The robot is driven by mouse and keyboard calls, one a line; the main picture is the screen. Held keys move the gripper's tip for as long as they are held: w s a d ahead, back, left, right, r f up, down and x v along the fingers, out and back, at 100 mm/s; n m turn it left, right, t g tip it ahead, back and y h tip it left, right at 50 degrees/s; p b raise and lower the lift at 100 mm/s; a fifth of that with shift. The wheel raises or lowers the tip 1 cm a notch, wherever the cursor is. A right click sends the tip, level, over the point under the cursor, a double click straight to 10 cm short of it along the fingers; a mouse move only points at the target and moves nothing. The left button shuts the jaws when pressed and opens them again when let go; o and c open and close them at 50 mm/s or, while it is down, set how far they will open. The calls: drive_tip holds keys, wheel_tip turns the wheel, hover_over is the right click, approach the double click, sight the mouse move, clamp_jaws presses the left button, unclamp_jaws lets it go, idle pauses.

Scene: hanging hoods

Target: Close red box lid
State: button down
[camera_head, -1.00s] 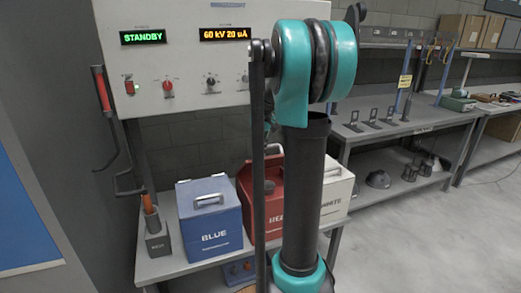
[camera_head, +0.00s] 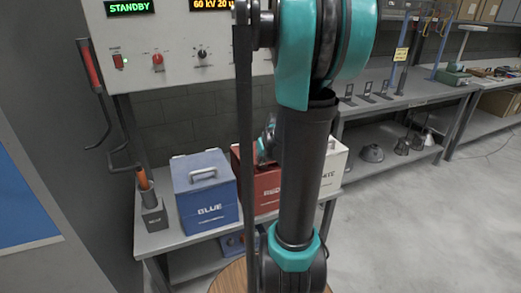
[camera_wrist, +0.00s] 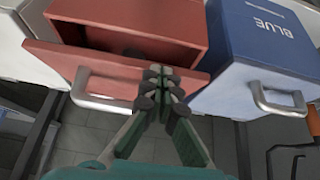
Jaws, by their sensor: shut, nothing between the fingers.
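The red box (camera_head: 262,192) stands on the bench between the blue and white boxes, partly covered by my arm in the head view. In the wrist view the red box (camera_wrist: 150,16) shows a dark opening, and its red lid (camera_wrist: 75,62) with a metal handle (camera_wrist: 98,98) is not flat shut. My gripper (camera_wrist: 162,80) is shut and empty, its fingertips over the lid's edge beside the handle. I cannot tell whether they touch the lid. In the head view the fingertips are hidden.
The blue box (camera_head: 203,192) stands close beside the red one, its handle (camera_wrist: 278,100) near my gripper. The white box (camera_head: 334,165) is on the other side. A round wooden top (camera_head: 232,278) lies low in front. A control panel (camera_head: 175,40) hangs above.

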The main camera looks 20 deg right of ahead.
drive_tip(key=shift+s+f, duration=0.2)
drive_tip(key=shift+f, duration=0.95)
drive_tip(key=shift+s+f, duration=0.2)
drive_tip(key=shift+f, duration=0.9)
